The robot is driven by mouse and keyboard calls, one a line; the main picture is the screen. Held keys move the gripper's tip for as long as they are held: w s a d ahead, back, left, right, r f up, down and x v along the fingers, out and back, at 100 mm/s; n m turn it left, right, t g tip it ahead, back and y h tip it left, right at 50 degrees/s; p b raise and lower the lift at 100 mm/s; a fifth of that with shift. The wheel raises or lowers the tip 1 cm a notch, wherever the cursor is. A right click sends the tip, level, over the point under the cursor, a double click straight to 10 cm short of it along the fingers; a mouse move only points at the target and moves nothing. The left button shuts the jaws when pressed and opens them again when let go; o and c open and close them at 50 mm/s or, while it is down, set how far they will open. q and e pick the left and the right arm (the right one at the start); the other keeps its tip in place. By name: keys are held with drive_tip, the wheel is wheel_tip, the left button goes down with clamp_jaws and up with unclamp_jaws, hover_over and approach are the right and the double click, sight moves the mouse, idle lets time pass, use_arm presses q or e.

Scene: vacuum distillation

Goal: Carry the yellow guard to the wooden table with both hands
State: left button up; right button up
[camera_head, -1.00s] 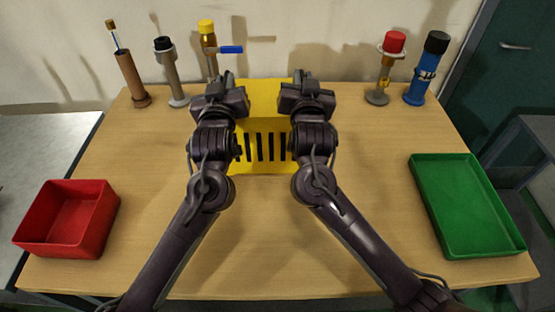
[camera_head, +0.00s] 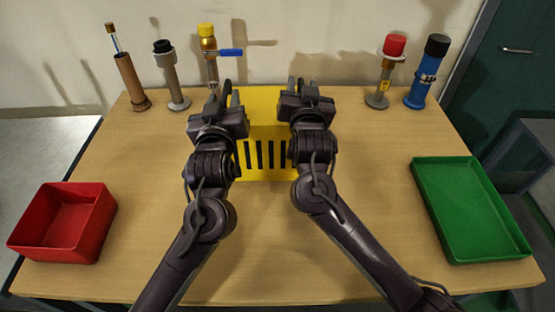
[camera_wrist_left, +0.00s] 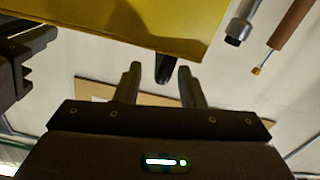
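The yellow guard (camera_head: 262,110) with black slots stands at the middle of the wooden table (camera_head: 130,200), between my two grippers. Its yellow underside or side also shows at the top of the left wrist view (camera_wrist_left: 150,20). My left gripper (camera_head: 226,98) is at the guard's left side. In the left wrist view its fingers (camera_wrist_left: 160,85) are apart, and a dark piece (camera_wrist_left: 165,68) by the guard's edge shows between them, without clear contact. My right gripper (camera_head: 302,90) is at the guard's right side, fingers apart. My wrists hide parts of the guard's sides.
A red bin (camera_head: 62,225) is at the left, a green tray (camera_head: 470,210) at the right. Several cylindrical parts stand along the back edge, including a yellow-topped one with a blue handle (camera_head: 230,52) and a blue one (camera_head: 422,85).

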drive_tip(key=shift+s, duration=0.1)
use_arm(q)
drive_tip(key=s, duration=0.8)
drive_tip(key=shift+a, duration=0.15)
use_arm(e)
drive_tip(key=s, duration=1.2)
drive_tip(key=shift+a, duration=0.3)
use_arm(q)
drive_tip(key=shift+s, duration=0.15)
